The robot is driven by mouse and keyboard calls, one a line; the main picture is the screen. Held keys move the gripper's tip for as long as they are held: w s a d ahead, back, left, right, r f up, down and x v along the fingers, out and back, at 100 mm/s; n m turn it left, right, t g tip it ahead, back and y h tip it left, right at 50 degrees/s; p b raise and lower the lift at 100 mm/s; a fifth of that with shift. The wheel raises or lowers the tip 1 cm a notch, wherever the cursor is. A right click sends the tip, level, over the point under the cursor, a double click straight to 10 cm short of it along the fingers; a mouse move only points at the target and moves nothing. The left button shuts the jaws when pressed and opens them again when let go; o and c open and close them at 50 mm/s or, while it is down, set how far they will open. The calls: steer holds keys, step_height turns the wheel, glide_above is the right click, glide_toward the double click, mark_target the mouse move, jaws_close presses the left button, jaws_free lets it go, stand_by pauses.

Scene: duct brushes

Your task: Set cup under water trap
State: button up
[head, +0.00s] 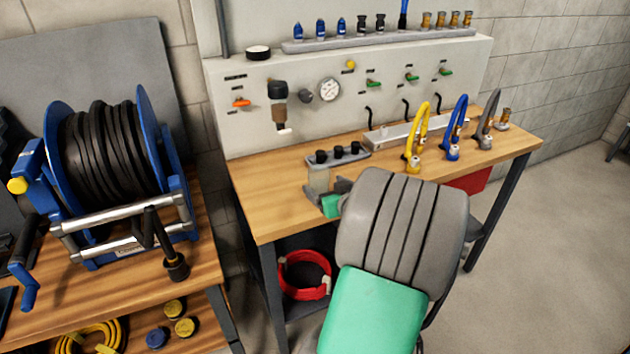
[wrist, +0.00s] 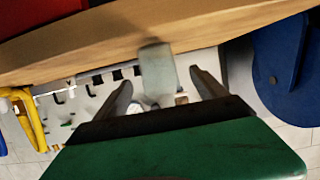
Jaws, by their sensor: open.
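The water trap (head: 278,105) is on the grey panel at the back left, with a dark top, an amber bowl and a small pale drain piece below. A pale, translucent cup (head: 318,179) stands on the wooden bench in front of a small rack. My gripper (head: 328,194) is at the bench's front edge, close to the cup, with its fingers apart. In the wrist view, which looks upside down, the cup (wrist: 157,72) appears between the two open fingers (wrist: 163,88). I cannot tell whether they reach past its sides. My arm hides part of the bench.
The rack (head: 338,158) with black knobs stands right behind the cup. Yellow, blue and grey hooked hoses (head: 455,128) stand on the bench's right. A gauge (head: 330,90) and levers are on the panel. A hose reel (head: 110,160) stands left. Bare bench lies below the trap.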

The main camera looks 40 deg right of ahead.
steer(key=x, duration=0.5)
steer(key=shift+d+p, duration=0.1)
steer(key=shift+p, duration=0.3)
steer(key=c, duration=1.6)
steer(key=shift+r, duration=0.15)
